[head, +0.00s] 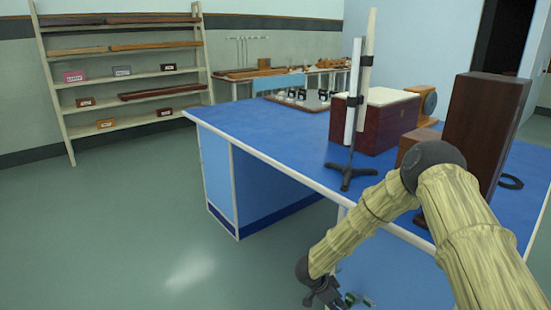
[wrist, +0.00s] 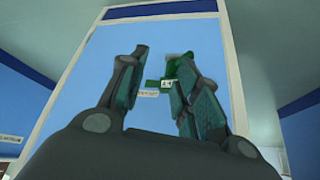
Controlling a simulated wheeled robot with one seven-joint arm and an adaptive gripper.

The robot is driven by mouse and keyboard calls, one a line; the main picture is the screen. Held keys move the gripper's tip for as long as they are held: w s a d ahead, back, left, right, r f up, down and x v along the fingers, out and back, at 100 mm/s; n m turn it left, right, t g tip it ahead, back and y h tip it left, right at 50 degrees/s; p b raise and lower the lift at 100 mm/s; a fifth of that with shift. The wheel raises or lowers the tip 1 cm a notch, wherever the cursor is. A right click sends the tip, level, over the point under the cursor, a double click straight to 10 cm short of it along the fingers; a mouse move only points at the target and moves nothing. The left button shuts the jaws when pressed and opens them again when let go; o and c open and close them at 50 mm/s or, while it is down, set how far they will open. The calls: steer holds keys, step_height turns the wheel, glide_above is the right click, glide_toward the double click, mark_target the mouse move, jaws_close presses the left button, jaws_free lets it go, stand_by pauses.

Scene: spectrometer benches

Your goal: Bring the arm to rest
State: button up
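My arm reaches down past the front of the blue bench (head: 262,140). My gripper (head: 328,296) is low at the bottom edge of the head view, partly cut off. In the wrist view my gripper (wrist: 162,62) has its two fingers apart, with a gap between them. A small green thing (wrist: 180,66) with a white label shows just beyond and behind the right finger. Green also shows beside my gripper in the head view (head: 350,299). I cannot tell whether it touches a finger. A pale blue bench panel (wrist: 85,80) fills the background of the wrist view.
On the bench stand a black-footed stand (head: 347,172) with tall white rods, a dark red box (head: 376,127) and a tall brown box (head: 484,125). A shelf rack (head: 120,78) stands at the left wall. The green floor (head: 130,220) at left is clear.

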steer(key=s+d+f+n+t+y, duration=0.1)
steer(key=s+f+n, duration=0.35)
steer(key=s, duration=0.55)
steer(key=s+d+f+n+t+y, duration=0.1)
steer(key=s+f+n, duration=0.35)
steer(key=s, duration=0.55)
steer(key=s+r+n+g+y, duration=0.2)
steer(key=s+n, duration=0.1)
steer(key=s, duration=1)
steer(key=s+r+n+g+y, duration=0.1)
steer(key=s+n+g+y, duration=0.15)
steer(key=s, duration=0.95)
step_height(320, 180, up, 19)
steer(key=t+p, duration=0.1)
steer(key=p, duration=1.8)
steer(key=shift+w+a, duration=0.25)
steer(key=shift+a, duration=0.2)
